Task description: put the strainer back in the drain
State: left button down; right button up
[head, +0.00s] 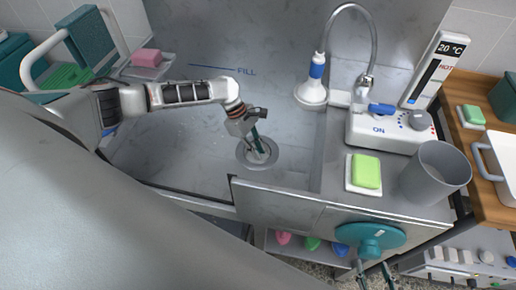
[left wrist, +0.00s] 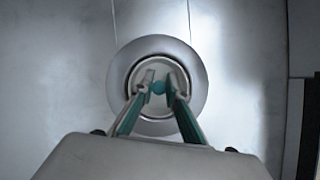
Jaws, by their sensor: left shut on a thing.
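My left gripper (head: 260,149) reaches down over the drain (head: 243,158) in the floor of the grey tub. Its fingers are shut on the small teal knob of the strainer (left wrist: 158,87). The strainer is a pale round disc, partly hidden by the fingers. In the left wrist view it appears inside the dark ring of the metal drain (left wrist: 197,78). I cannot tell whether it is seated or a little above.
The tub wall (head: 285,202) stands close in front of the drain. Pink soap (head: 146,57) sits at the back left. The tub floor is otherwise clear.

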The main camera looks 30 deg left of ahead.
dwell(0.5)
pick_arm(q)
jog(key=shift+f+p, duration=0.15)
jog(key=shift+p, duration=0.3)
jog(key=shift+f+p, duration=0.2)
jog(key=shift+p, duration=0.2)
dwell(0.6)
jog(key=c, duration=1.9)
grip_release()
jog(key=v, duration=1.2)
